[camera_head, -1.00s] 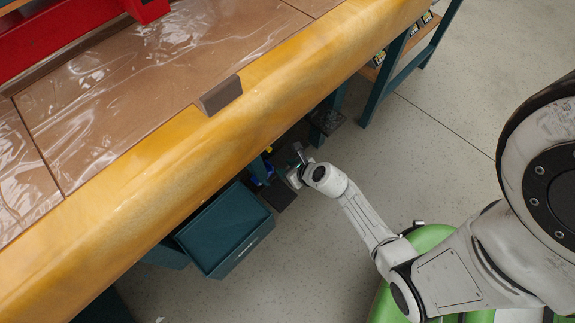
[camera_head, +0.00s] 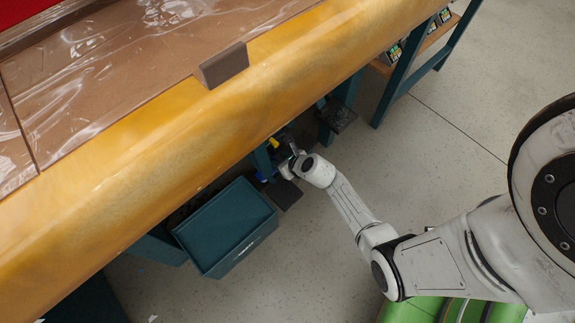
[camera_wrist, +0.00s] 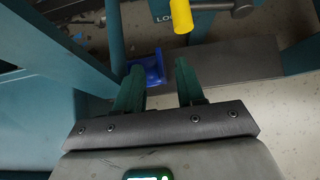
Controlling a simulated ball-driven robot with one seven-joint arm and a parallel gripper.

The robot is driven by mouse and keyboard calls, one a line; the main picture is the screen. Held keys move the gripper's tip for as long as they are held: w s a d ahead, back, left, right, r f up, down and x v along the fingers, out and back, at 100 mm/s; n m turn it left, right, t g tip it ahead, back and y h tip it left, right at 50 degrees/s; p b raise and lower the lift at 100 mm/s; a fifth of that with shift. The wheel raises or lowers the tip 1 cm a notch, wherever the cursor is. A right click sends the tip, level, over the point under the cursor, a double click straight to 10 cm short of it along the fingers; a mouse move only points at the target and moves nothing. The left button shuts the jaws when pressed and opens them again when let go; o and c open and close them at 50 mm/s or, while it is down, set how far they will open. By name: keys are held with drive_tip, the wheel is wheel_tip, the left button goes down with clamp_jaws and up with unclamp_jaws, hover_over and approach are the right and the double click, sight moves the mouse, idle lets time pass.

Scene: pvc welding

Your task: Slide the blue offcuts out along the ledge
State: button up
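A blue offcut (camera_wrist: 152,68) with a raised edge lies at the inner end of a dark grey ledge (camera_wrist: 235,62) in the wrist view. My gripper (camera_wrist: 159,68) is open, with its two green fingers pointing at the blue piece. The left fingertip overlaps its left side in the picture; I cannot tell whether they touch. In the head view my gripper (camera_head: 288,168) reaches under the bench edge, and a bit of blue (camera_head: 261,177) shows beside it. The ledge end (camera_head: 284,195) sticks out below. Whether there are more blue pieces is hidden.
A teal bin (camera_head: 227,228) stands left of my gripper. Teal bench uprights (camera_wrist: 117,38) stand close on the left. A tool with a yellow handle (camera_wrist: 183,15) and grey head lies just beyond the ledge. Open floor (camera_head: 330,265) lies to the right.

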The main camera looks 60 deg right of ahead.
drive_tip(key=shift+b+x, duration=0.35)
drive_tip(key=shift+x, duration=0.65)
drive_tip(key=shift+c, duration=0.3)
clamp_jaws()
